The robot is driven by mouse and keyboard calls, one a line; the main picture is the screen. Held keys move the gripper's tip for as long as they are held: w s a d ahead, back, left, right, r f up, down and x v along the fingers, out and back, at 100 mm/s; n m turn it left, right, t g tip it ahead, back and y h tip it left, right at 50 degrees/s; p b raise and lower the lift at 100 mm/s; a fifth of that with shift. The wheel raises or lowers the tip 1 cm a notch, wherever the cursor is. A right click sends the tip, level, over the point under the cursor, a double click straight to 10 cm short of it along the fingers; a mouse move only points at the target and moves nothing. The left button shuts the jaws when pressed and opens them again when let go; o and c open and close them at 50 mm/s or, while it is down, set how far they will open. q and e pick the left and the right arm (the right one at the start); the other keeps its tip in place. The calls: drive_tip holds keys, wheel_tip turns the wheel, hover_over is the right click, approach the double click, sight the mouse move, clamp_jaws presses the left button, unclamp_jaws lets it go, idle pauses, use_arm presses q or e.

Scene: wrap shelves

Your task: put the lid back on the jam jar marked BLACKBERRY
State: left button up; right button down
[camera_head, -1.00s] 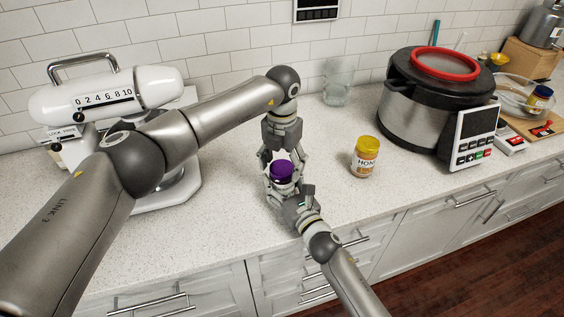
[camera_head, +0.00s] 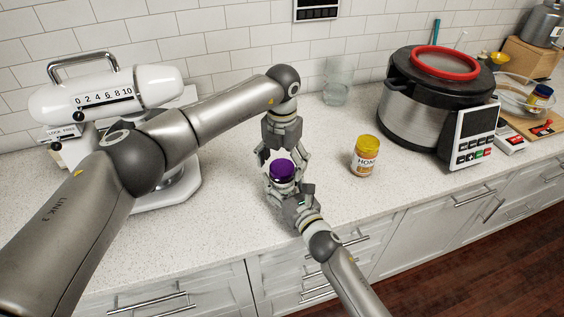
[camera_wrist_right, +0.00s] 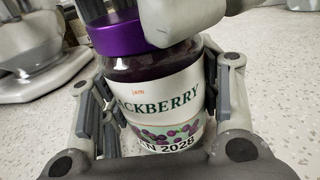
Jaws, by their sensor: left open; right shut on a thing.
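The BLACKBERRY jam jar (camera_wrist_right: 160,95) stands upright on the counter, its label facing the right wrist camera. The purple lid (camera_head: 282,170) sits on top of the jar and looks about level; it also shows in the right wrist view (camera_wrist_right: 135,36). I cannot tell whether it is screwed tight. My right gripper (camera_head: 283,186) is shut around the jar's body from the front. My left gripper (camera_head: 283,157) points down from above, open, its fingers spread on either side of the lid. Its grey fingers hide part of the lid in the right wrist view.
A honey jar (camera_head: 366,157) with a yellow lid stands right of my grippers. A glass (camera_head: 337,87) is behind, a large cooker (camera_head: 423,105) at right, and a white stand mixer (camera_head: 110,97) at left. The counter (camera_head: 230,215) is clear in front.

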use_arm(q)
wheel_tip(320, 180, up, 12)
idle(0.5)
use_arm(e)
drive_tip(key=shift+c, duration=1.9)
unclamp_jaws()
drive_tip(key=v, duration=1.2)
